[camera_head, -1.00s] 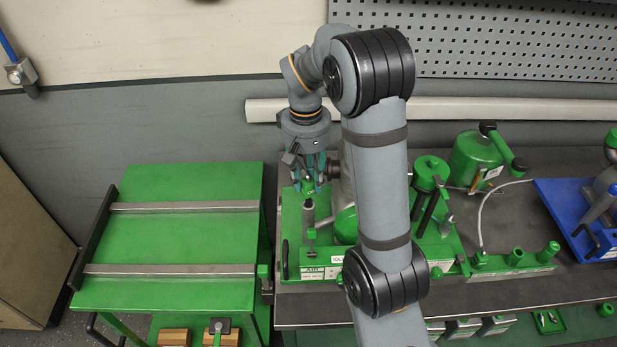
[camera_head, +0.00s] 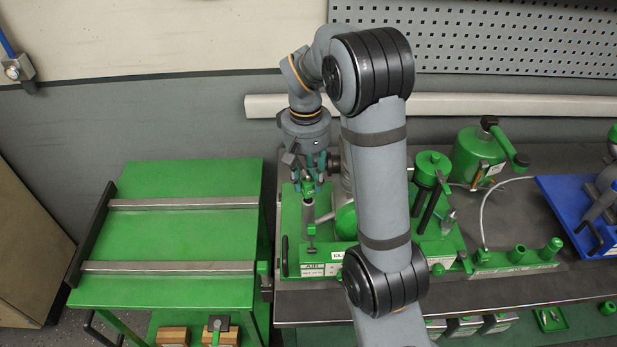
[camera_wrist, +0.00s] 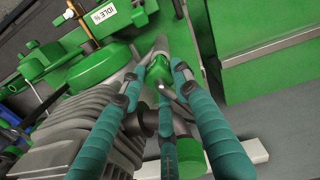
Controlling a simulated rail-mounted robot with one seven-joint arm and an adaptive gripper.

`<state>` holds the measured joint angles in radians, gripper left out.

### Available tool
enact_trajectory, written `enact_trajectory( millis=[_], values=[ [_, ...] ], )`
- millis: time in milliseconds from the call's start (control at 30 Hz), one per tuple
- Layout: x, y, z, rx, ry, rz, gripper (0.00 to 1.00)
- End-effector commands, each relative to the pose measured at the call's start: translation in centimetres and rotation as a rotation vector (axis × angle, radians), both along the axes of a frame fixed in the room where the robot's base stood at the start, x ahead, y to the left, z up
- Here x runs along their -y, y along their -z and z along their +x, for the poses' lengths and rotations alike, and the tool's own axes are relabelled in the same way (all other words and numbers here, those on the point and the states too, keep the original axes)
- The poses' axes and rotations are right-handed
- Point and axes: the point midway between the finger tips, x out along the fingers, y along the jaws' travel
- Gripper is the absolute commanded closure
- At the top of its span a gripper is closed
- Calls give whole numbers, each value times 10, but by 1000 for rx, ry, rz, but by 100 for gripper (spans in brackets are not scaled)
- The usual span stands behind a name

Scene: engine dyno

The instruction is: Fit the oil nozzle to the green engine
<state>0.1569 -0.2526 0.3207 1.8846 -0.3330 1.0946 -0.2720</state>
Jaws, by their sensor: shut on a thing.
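My gripper (camera_head: 308,188) hangs over the left part of the green engine (camera_head: 318,270), just above an upright grey cylinder (camera_head: 309,216). In the wrist view its teal fingers (camera_wrist: 160,88) close around a small green piece (camera_wrist: 161,72), which appears to be the oil nozzle. The fingers cover much of it. A grey shaft lies just beyond the piece; I cannot tell whether they touch. The engine's green body also shows in the wrist view (camera_wrist: 100,68), with grey ribbed fins (camera_wrist: 80,125) beside the fingers. My arm hides the engine's middle in the head view.
A green cart (camera_head: 180,235) with two metal rails stands at left. A green canister (camera_head: 478,158), a hose, a green holder strip (camera_head: 515,262) and a blue tray (camera_head: 590,235) are on the right of the bench. A perforated panel (camera_head: 510,45) is behind.

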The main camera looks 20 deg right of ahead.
Motion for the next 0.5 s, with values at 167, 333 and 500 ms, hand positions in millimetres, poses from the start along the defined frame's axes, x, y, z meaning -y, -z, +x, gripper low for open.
enact_trajectory(
  millis=[167,333,500],
  values=[
    [0,1,0,0,0,0,100],
    [0,6,0,0,0,0,100],
    [0,12,0,0,0,0,100]
  ],
)
